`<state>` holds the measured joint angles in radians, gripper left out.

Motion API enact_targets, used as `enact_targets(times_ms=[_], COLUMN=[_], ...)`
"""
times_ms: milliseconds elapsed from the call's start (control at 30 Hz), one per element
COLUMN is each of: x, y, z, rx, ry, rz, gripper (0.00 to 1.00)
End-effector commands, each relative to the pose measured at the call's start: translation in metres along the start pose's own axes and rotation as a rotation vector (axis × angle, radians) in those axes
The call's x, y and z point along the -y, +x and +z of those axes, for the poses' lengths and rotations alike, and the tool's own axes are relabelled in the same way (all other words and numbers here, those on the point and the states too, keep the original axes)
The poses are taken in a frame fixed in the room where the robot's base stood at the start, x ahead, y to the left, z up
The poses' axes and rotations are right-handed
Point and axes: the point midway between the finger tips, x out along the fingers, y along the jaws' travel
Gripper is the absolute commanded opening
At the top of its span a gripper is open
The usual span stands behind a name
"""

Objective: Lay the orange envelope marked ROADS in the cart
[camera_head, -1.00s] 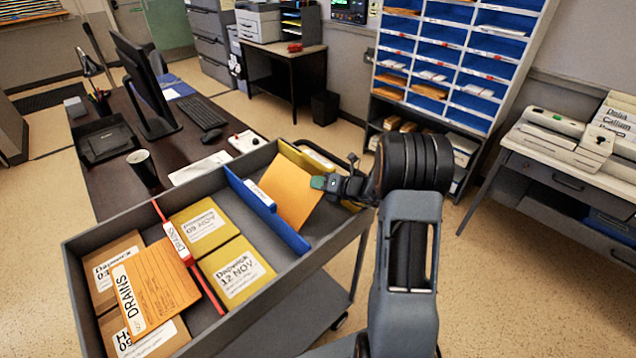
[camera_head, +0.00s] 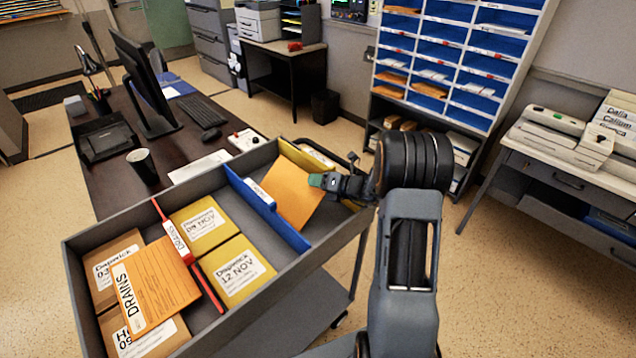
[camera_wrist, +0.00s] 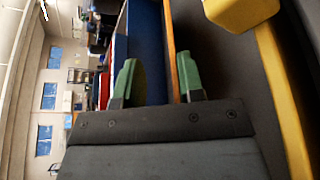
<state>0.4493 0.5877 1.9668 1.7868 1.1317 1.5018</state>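A plain orange envelope (camera_head: 293,192) stands tilted in the right-hand compartment of the grey cart (camera_head: 330,236), to the right of a blue divider (camera_head: 285,226) with a white label. No ROADS marking on it is readable. In the wrist view the envelope shows as a thin orange edge (camera_wrist: 171,50) between my fingers, close to the right one. My gripper (camera_head: 318,181) is at the envelope's upper right edge. In the wrist view, my gripper's (camera_wrist: 159,78) green fingertips are well apart, with a gap left of the envelope edge.
An orange DRAINS envelope (camera_head: 160,285) lies over brown packets in the cart's left part, beside a red divider (camera_head: 178,240). Yellow packets (camera_head: 238,269) fill the middle. A yellow divider (camera_wrist: 275,80) stands right of my fingers. A dark desk (camera_head: 100,180) is behind the cart.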

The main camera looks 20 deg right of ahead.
Motion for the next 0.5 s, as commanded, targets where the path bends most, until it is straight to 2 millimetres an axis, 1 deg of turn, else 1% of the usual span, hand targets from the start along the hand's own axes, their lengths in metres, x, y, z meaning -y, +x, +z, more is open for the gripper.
enact_targets(times_ms=[167,267,367,500], x=[0.000,0.000,0.001,0.001], y=[-0.001,-0.006,-0.020,-0.048], z=[0.000,0.001,0.001,0.001], rx=[0.000,0.002,0.003,0.005], ry=[0.000,0.000,0.000,0.001], rz=[0.000,0.000,-0.002,-0.004], gripper=[0.35,0.35,0.35,0.35])
